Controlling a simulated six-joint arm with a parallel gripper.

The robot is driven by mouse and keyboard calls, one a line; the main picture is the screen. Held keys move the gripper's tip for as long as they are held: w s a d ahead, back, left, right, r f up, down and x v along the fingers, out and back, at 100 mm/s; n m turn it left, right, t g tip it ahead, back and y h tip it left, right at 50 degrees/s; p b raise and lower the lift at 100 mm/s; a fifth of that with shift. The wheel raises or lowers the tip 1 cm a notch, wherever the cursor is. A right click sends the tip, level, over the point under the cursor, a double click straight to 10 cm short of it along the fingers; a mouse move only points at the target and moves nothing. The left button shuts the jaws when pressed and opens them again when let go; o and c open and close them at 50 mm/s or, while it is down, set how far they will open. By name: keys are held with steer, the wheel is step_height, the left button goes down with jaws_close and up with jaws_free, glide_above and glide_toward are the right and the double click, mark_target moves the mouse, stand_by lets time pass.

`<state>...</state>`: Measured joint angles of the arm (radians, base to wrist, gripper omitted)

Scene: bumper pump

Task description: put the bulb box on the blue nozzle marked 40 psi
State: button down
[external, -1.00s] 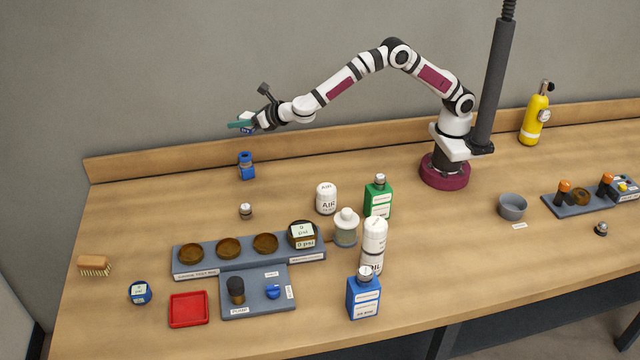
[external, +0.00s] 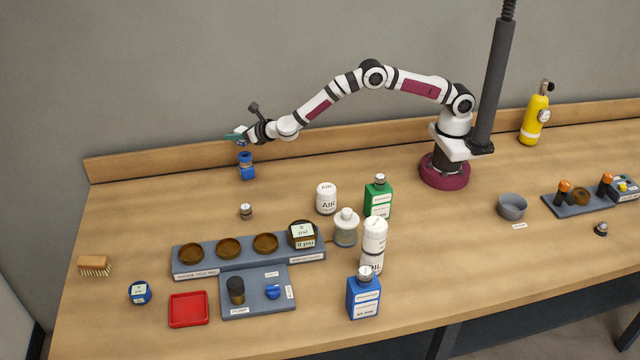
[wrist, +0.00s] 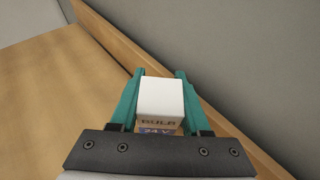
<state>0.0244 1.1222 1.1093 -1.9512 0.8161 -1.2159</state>
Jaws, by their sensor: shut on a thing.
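My gripper (external: 238,136) is at the back left of the bench, shut on the bulb box (wrist: 161,98). In the wrist view the box sits between the teal fingers, with a white top and a BULB 24 V label on the side. In the external view the box is mostly hidden by the gripper. A small upright blue piece (external: 246,169) stands on the bench just below the gripper; any marking on it is unreadable. A round blue piece (external: 139,293) with a pale psi tag lies at the front left; its number is too small to read.
A grey rack (external: 208,268) with brown round cups and a black-sided piece tagged 0 psi (external: 302,235) stands in front. A red tray (external: 188,309), a brush (external: 94,265) and several bottles stand around it. The wooden back ledge (external: 180,162) runs close behind my gripper.

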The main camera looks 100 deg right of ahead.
step_height(320, 180, down, 4)
steer(key=shift+f, duration=0.15)
steer(key=shift+c, duration=1.8)
jaws_free()
steer(key=shift+f, duration=0.1)
